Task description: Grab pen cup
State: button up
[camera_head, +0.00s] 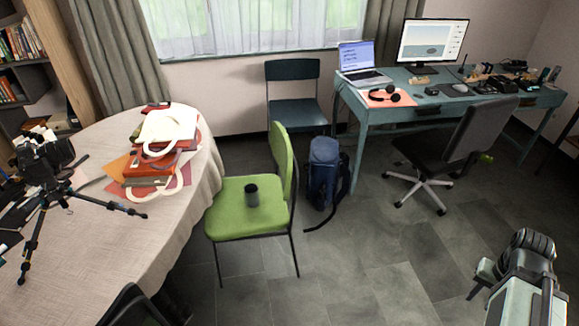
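A small dark cylindrical cup (252,196), which looks like the pen cup, stands upright on the seat of the green chair (228,214). I cannot make out any pens in it. My gripper (480,283) is at the lower right, above the floor and well to the right of the green chair, apart from the cup. Its fingers are partly hidden and too small to tell whether they are open or shut.
A round table (110,245) at left bears a camera tripod (50,195) and bags. A blue backpack (323,175) stands right of the green chair. An office chair (450,150) stands before the desk (440,105). Floor (375,265) between my arm and the green chair is clear.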

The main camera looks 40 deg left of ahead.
aim_at(251, 191)
jog(key=i, duration=1.95)
jog(key=u, duration=4.55)
jog(key=i, duration=1)
jog(key=z, duration=0.05)
